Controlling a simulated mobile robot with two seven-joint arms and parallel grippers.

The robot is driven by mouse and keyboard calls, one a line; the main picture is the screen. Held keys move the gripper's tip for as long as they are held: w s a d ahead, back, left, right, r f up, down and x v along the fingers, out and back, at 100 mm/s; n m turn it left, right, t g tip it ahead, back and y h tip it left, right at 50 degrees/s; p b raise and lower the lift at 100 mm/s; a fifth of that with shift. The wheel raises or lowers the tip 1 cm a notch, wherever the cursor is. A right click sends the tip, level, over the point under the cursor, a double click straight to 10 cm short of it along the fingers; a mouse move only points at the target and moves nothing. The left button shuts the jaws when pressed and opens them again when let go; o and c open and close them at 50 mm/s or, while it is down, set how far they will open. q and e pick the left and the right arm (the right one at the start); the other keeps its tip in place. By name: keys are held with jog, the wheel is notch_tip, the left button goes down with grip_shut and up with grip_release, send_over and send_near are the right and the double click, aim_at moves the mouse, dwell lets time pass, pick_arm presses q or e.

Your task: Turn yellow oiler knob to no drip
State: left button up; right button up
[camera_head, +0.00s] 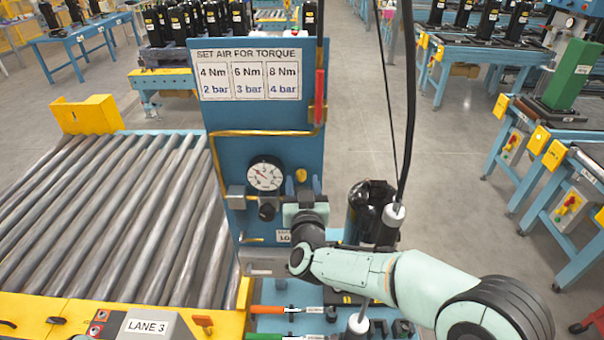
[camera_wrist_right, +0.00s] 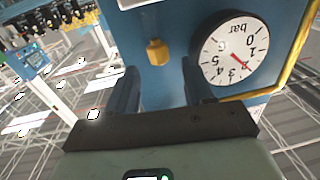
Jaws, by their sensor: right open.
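The small yellow oiler knob (camera_head: 301,175) is on the blue panel (camera_head: 230,120), to the right of the round pressure gauge (camera_head: 265,173). In the right wrist view the yellow knob (camera_wrist_right: 157,52) shows beyond and roughly between the two dark fingers. My right gripper (camera_head: 304,193) is just below the knob in the head view. In the wrist view the right gripper (camera_wrist_right: 162,85) is open, with a gap between its fingers and nothing held. The knob's drip setting cannot be read. My left gripper is not in view.
A black regulator knob (camera_head: 267,210) sits under the gauge. A torque sign (camera_head: 248,74) tops the panel. A roller conveyor (camera_head: 110,215) lies to the left. A red-handled tool (camera_head: 320,95) hangs at the panel's right edge.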

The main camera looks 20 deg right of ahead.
aim_at(302, 175)
jog(key=shift+w+d+p, duration=0.15)
jog(key=shift+w, duration=0.6)
jog(key=shift+w+d+p, duration=0.15)
jog(key=shift+w, duration=0.6)
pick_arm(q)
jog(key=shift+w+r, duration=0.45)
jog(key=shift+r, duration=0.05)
pick_arm(e)
jog(key=shift+s, duration=0.1)
grip_shut()
jog(key=shift+a+r+m+g+h+p, duration=0.15)
jog(key=shift+a+m+g+h+p, duration=0.2)
jog(key=shift+m+h, duration=0.5)
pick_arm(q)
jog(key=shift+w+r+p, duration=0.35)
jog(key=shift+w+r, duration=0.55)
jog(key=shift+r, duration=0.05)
pick_arm(e)
jog(key=shift+m+g+h, duration=0.45)
jog(key=shift+m+h, duration=0.3)
jog(key=shift+h, duration=0.7)
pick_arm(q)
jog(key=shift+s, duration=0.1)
pick_arm(e)
grip_release()
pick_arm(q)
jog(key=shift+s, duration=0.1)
pick_arm(e)
jog(key=shift+f, duration=0.2)
